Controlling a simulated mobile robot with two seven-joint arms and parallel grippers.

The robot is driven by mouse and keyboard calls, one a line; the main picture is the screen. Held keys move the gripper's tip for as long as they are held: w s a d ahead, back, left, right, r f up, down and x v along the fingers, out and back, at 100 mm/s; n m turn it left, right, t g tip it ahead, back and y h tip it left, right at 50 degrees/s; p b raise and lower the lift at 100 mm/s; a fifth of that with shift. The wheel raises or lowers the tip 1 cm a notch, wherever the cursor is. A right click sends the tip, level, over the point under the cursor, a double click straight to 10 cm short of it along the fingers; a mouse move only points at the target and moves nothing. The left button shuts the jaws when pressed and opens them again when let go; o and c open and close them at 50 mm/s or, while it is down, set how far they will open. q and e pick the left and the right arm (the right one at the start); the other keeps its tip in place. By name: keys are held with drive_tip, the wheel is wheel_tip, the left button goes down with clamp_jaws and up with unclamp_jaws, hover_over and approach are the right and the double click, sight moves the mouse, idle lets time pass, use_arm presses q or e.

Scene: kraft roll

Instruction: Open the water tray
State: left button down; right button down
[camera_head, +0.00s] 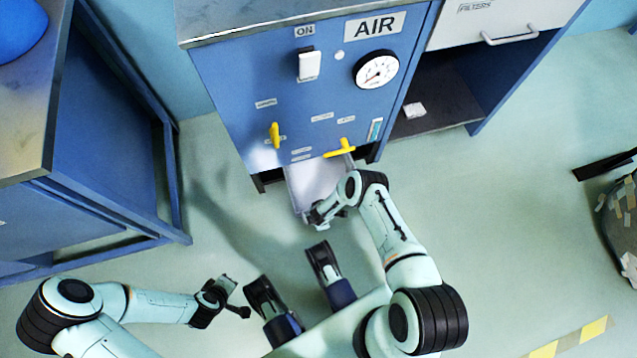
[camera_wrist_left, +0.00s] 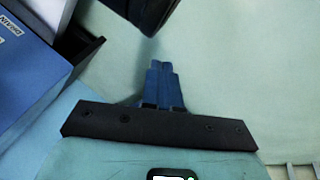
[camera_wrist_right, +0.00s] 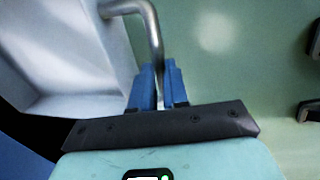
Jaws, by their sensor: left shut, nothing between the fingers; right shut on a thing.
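The water tray (camera_head: 312,183) is a pale grey-white drawer at the bottom of the blue cabinet. In the head view it sticks out from under the cabinet front. In the right wrist view its wall (camera_wrist_right: 70,60) fills the left, with a bent metal handle (camera_wrist_right: 150,22) at its front. My right gripper (camera_head: 314,214) is shut on the handle; its blue fingers (camera_wrist_right: 158,82) meet around the bar. My left gripper (camera_head: 236,290) is shut and empty, low over the floor at the left; its fingers (camera_wrist_left: 161,78) are together.
The blue AIR cabinet (camera_head: 235,95) carries a gauge (camera_head: 376,70), a white switch (camera_head: 309,65) and yellow valve handles (camera_head: 275,135). A blue-framed bench (camera_head: 110,120) stands left. A dark bin-like object (camera_head: 622,215) stands at the far right.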

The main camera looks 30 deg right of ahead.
drive_tip(key=c, duration=1.1)
unclamp_jaws()
use_arm(q)
drive_tip(key=shift+s, duration=0.1)
use_arm(e)
drive_tip(key=shift+r, duration=0.1)
use_arm(q)
drive_tip(key=s+d+r+g+h+p, duration=0.1)
drive_tip(key=s+d+r+g+p, duration=0.2)
drive_tip(key=s, duration=0.7)
drive_tip(key=shift+d+r+m+h+p, duration=0.4)
drive_tip(key=shift+d+r+p, duration=0.65)
drive_tip(key=shift+r+p, duration=1)
use_arm(e)
drive_tip(key=shift+s+a+r, duration=0.1)
drive_tip(key=shift+s+r, duration=0.3)
drive_tip(key=shift+r, duration=1.75)
drive_tip(key=shift+s+a+r, duration=0.1)
drive_tip(key=shift+s+r, duration=0.25)
drive_tip(key=shift+r, duration=1.85)
drive_tip(key=shift+s+a+r, duration=0.1)
drive_tip(key=shift+s+r, duration=0.3)
drive_tip(key=shift+r, duration=1.75)
use_arm(q)
drive_tip(key=shift+r, duration=0.25)
